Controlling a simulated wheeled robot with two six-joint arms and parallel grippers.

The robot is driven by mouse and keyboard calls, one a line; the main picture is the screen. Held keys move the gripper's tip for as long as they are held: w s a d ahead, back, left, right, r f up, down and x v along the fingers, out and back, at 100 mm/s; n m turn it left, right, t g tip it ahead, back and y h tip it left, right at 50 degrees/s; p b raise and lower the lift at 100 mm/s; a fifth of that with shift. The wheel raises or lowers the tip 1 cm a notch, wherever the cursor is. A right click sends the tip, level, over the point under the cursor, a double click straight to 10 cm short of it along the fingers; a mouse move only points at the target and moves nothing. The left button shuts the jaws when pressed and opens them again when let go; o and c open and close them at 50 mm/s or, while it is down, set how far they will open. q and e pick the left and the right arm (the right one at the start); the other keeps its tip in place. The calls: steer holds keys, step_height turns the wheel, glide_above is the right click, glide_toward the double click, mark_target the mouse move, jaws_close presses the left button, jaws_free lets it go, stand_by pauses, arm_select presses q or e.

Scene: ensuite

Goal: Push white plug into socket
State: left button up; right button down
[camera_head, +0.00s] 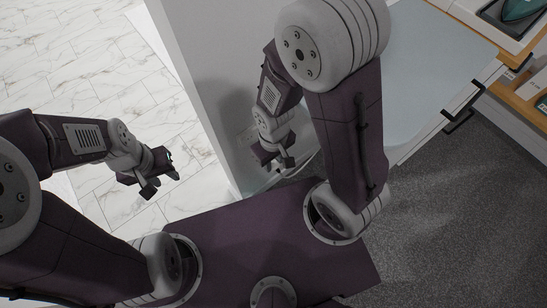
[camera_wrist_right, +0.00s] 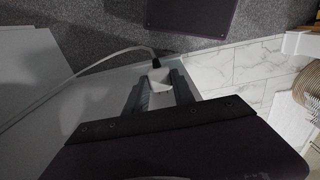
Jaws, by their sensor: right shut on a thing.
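My right gripper (camera_head: 278,166) is low beside the side face of a light grey wall or panel. In the right wrist view, its two fingers (camera_wrist_right: 160,92) are shut on the white plug (camera_wrist_right: 160,77). A dark piece shows at the plug's far end, and a white cable (camera_wrist_right: 88,67) runs from there to the left. In the head view the plug is mostly hidden by the gripper. A faint plate on the panel, perhaps the socket (camera_head: 247,136), is just left of the right gripper; its holes cannot be made out. My left gripper (camera_head: 162,181) is open and empty over the marble floor.
The grey panel (camera_head: 205,75) stands between the marble tiles (camera_head: 75,60) and a pale blue-grey surface (camera_head: 425,60). A drawer or cabinet with black handles (camera_head: 460,112) is at the right. Dark carpet (camera_head: 470,210) lies free in front of it.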

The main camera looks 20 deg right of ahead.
steer(key=shift+w, duration=0.4)
steer(key=shift+w+a+p, duration=0.25)
steer(key=shift+w+a, duration=0.05)
steer(key=shift+w, duration=0.5)
steer(key=shift+w+a+p, duration=0.25)
steer(key=shift+w+a, duration=0.1)
steer(key=shift+w, duration=0.5)
steer(key=shift+w+a+p, duration=0.25)
steer(key=shift+w+a, duration=0.05)
steer(key=shift+w, duration=0.5)
steer(key=shift+f, duration=0.1)
steer(key=shift+p, duration=0.6)
steer(key=shift+w+a+p, duration=0.2)
steer(key=shift+w+a, duration=0.05)
steer(key=shift+w, duration=0.45)
steer(key=shift+w+a+p, duration=0.2)
steer(key=shift+w+a, duration=0.05)
steer(key=shift+w, duration=0.45)
steer(key=shift+w, duration=0.2)
